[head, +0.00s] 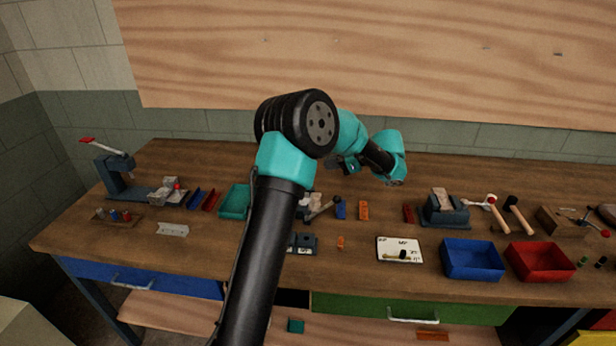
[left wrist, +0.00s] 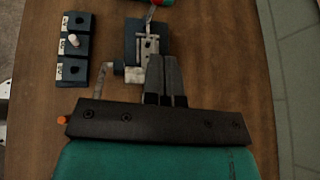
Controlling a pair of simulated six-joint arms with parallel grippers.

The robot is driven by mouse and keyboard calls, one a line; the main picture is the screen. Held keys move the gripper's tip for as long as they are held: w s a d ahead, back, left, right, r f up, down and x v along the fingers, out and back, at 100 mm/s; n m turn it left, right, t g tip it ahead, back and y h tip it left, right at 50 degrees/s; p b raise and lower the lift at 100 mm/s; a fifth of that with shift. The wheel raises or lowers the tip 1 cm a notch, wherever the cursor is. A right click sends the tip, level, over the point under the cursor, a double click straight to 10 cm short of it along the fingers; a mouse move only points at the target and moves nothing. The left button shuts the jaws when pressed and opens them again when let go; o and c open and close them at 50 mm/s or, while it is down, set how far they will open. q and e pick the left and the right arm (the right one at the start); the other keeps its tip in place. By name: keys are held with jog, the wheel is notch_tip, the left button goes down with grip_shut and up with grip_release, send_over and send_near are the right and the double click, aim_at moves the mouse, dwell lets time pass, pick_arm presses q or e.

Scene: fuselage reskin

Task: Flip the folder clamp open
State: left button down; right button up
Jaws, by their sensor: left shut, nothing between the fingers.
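The folder (left wrist: 131,44) is a small bench device with a blue base and grey metal plates, at the top middle of the left wrist view. Its grey clamp lever (left wrist: 104,80) sticks out to the left at the near end. In the head view the folder (head: 309,203) is partly hidden behind my left arm. My left gripper (head: 336,166) is shut and empty, above the bench. In the left wrist view its fingertips (left wrist: 163,58) overlap the folder's near end; I cannot tell whether they touch it. My right gripper is not in view.
A dark block with numbered labels (left wrist: 71,70) lies beside the folder, toward the bench front. A teal tray (head: 234,202), a white card (head: 400,241), a blue bin (head: 472,259) and a red bin (head: 540,262) stand on the wooden bench. An orange piece (head: 340,242) lies near the card.

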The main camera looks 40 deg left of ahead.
pick_arm(q)
jog(key=f, duration=0.1)
jog(key=f+m, duration=0.1)
jog(key=f, duration=0.1)
jog(key=shift+d+f+g, duration=0.2)
jog(key=shift+f+g, duration=0.1)
jog(key=shift+a, duration=0.1)
jog(key=x, duration=0.9)
jog(key=shift+s+a+f, duration=0.1)
jog(key=shift+s+f, duration=0.1)
jog(key=shift+f, duration=0.1)
jog(key=a, duration=0.1)
jog(key=s+a, duration=0.1)
jog(key=a+r, duration=0.1)
jog(key=shift+s+a, duration=0.25)
jog(key=shift+s, duration=0.15)
jog(key=shift+w+r+m+h, duration=0.1)
jog(key=shift+m+h, duration=0.2)
